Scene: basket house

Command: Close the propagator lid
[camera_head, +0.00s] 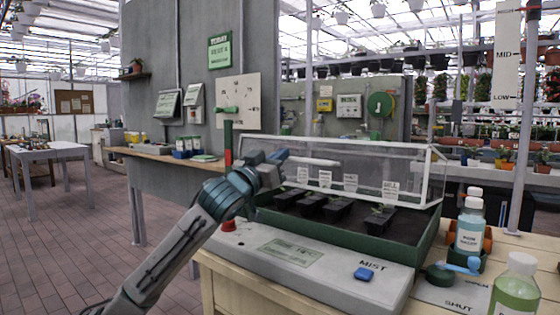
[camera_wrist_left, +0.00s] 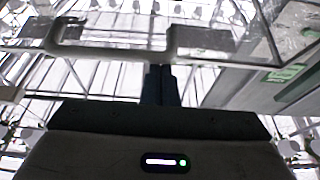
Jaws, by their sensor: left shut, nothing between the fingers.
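The propagator is a green tray (camera_head: 424,243) of dark soil with several black seedling pots and white labels. Its clear lid (camera_head: 432,170) has a pale frame and appears raised and tilted open above the tray; the exact angle is hard to tell. A pale handle bar (camera_head: 318,162) shows on the lid. My left gripper (camera_head: 279,156) is shut and empty, beside the left end of the handle bar. In the left wrist view its fingers (camera_wrist_left: 160,84) point up towards the lid's pale edge (camera_wrist_left: 110,52); contact cannot be told. My right gripper is not in view.
A grey control panel (camera_head: 300,262) with a blue MIST button (camera_head: 364,274) and a red knob (camera_head: 229,225) fronts the tray. Bottles (camera_head: 470,228) and a green-and-blue valve (camera_head: 452,270) stand on the right. A grey post (camera_head: 526,120) rises behind them.

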